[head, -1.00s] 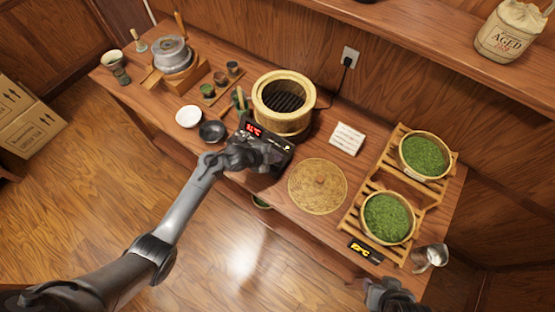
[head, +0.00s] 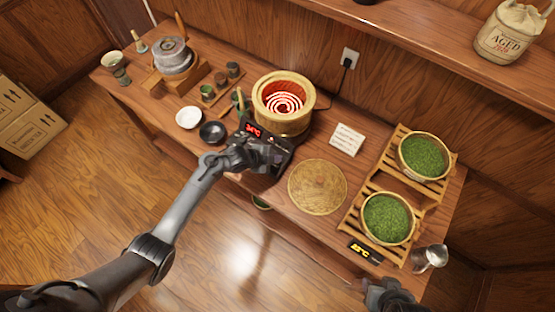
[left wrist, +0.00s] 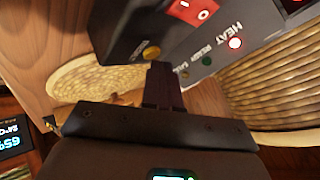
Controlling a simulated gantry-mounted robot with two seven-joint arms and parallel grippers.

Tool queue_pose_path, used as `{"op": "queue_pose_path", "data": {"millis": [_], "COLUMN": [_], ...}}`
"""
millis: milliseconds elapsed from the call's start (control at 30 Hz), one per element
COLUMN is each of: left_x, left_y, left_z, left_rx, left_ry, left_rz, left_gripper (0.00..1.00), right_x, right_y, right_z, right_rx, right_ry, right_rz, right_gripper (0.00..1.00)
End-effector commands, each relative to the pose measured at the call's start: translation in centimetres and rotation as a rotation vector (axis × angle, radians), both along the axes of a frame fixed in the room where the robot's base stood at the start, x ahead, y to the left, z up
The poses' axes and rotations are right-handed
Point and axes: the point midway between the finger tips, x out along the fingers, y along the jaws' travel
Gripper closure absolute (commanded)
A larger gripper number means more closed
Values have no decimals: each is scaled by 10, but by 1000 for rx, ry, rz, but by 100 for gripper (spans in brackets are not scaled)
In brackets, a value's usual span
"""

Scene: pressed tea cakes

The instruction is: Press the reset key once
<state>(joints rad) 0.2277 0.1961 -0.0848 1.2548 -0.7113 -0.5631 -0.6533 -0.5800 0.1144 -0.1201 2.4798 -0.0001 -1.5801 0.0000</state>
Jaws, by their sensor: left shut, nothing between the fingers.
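The black control box (head: 283,146) stands at the front of the round steamer (head: 284,82), with a red-lit display (head: 253,130). Inside the steamer a coil glows red. In the left wrist view the panel shows a red rocker switch (left wrist: 194,10), a lit lamp beside the word HEAT (left wrist: 235,43), two dimmer lamps, and a round amber key (left wrist: 152,52). I cannot read a reset label for certain. My left gripper (left wrist: 161,80) is shut and empty, its fingertips close to the amber key; contact cannot be told. My right gripper (head: 385,292) is at the bottom edge, its fingers unclear.
A round woven lid (head: 318,187) lies right of the box. A wooden rack (head: 377,187) with two baskets of green leaf stands further right, a metal cup (head: 430,257) beside it. A white bowl (head: 189,117) and black bowl (head: 213,132) are left of the box.

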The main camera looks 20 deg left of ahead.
Motion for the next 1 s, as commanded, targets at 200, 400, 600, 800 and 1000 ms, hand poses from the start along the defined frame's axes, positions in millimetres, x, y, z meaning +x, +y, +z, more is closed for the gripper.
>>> {"op": "queue_pose_path", "data": {"millis": [200,400,600,800,1000], "left_x": [0,0,0,0,0], "left_y": [0,0,0,0,1], "left_z": [11,10,12,24,44], "left_rx": [1,0,1,1,1], "left_ry": [-1,-2,-1,-2,-1], "left_rz": [0,-1,0,-1,0], "left_gripper": [100,100,100,100,100], "right_x": [0,0,0,0,0], "right_y": [-1,-2,-2,-2,-1], "right_z": [10,10,11,23,42], "right_rx": [-4,-9,-9,-8,-4], "right_ry": [-1,0,0,0,0], "right_rz": [3,6,6,6,3], "right_gripper": [57,57,57,57,57]}}
